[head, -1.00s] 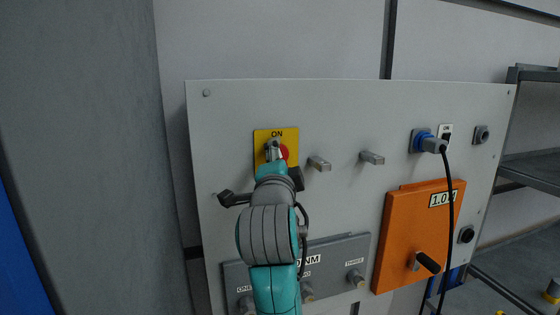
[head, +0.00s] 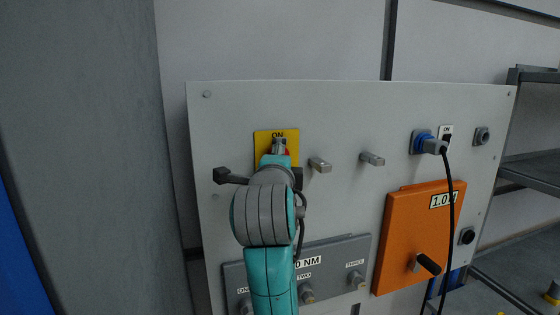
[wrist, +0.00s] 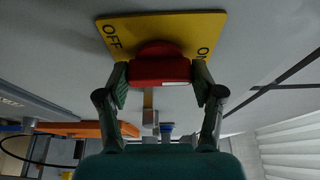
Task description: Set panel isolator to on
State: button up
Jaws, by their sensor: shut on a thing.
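The panel isolator has a yellow plate (head: 262,139) on the upper left of the light grey panel. ON shows at its top edge in the head view. In the wrist view the plate (wrist: 187,25) shows OFF at left and a partly hidden ON at right. Its red knob (wrist: 160,68) stands between the fingers of my gripper (wrist: 160,82). The fingers are shut on the knob from both sides. In the head view my gripper (head: 279,147) covers most of the knob. I cannot tell which mark the knob points to.
Two grey pegs (head: 320,165) (head: 372,159) stick out right of the isolator. A grey plate (head: 330,262) with several knobs lies below.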

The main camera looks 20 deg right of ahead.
jog(key=o, duration=1.1)
jog(key=shift+o, duration=0.2)
jog(key=v, duration=1.2)
